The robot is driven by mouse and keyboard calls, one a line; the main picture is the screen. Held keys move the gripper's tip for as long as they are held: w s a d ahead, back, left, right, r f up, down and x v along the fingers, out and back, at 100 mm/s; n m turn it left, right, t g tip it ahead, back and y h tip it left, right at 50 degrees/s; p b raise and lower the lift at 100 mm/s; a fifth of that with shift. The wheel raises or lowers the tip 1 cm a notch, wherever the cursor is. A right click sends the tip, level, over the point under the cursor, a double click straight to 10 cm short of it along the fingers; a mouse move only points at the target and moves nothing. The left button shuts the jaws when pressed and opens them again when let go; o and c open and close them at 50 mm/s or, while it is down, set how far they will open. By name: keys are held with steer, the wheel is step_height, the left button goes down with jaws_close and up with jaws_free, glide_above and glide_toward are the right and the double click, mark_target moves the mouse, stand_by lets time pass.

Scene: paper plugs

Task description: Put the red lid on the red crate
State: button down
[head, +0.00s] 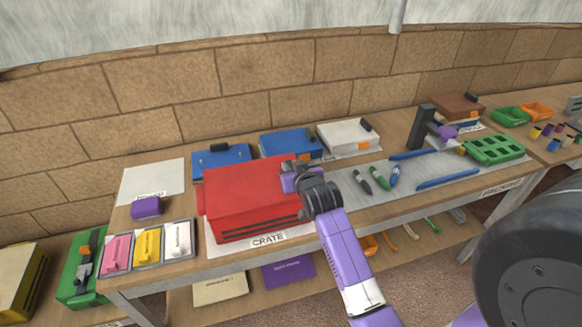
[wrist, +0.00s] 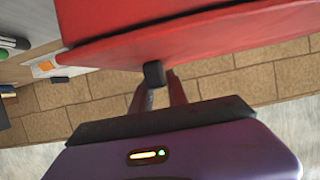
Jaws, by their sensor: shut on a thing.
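The red lid (head: 243,180) lies flat over the red crate (head: 258,226), which stands on the table behind the CRATE label. In the head view the lid covers the crate's top; I cannot tell whether it rests fully on it or sits slightly above. My gripper (head: 291,172) is at the lid's right end. In the wrist view my gripper (wrist: 158,79) is shut on the small black handle of the lid (wrist: 215,48). The crate's inside is hidden, and my gripper covers part of the lid's right end.
Blue boxes (head: 221,162) and a white box (head: 347,136) stand behind. Markers (head: 379,178) lie on a grey mat to the right. A brick wall stands behind the table.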

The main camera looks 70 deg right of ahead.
steer(key=shift+f, duration=0.2)
steer(key=c, duration=1.2)
jaws_free()
steer(key=shift+s+a, duration=0.1)
steer(key=b+v, duration=0.1)
steer(key=v, duration=0.5)
steer(key=shift+s+a+r, duration=0.15)
steer(key=shift+a, duration=0.1)
steer(key=shift+s+a+r, duration=0.25)
steer(key=shift+a, duration=0.05)
steer(key=shift+r, duration=0.1)
